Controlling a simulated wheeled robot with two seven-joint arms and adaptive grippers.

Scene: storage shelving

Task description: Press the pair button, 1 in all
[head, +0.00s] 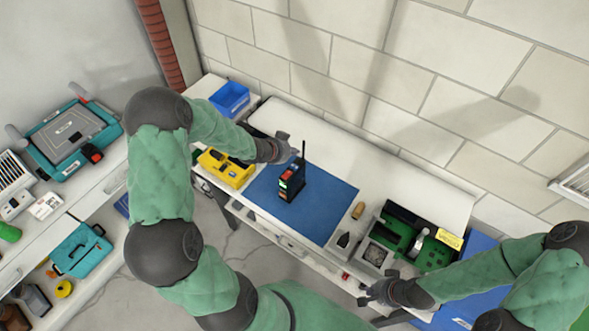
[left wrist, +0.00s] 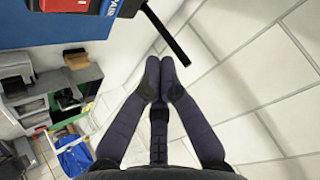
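A black device like a two-way radio (head: 291,183) stands upright on a blue mat (head: 335,215), with a thin black antenna and red, green and orange parts on its face. Which part is the pair button I cannot tell. In the left wrist view, part of the radio shows at the top edge, with its antenna (left wrist: 166,33) slanting down. My left gripper (head: 284,146) is just above and behind the radio, beside the antenna. Its fingertips (left wrist: 160,66) are together, with nothing between them. My right gripper (head: 366,291) hangs at the bench's front edge, far from the radio; its opening is unclear.
A yellow device (head: 225,168) and a blue bin (head: 230,97) are left of the mat. A green board tray (head: 440,254) and small parts lie to the right. A block wall (head: 350,60) stands behind the bench. A side bench (head: 110,185) with teal cases is at the left.

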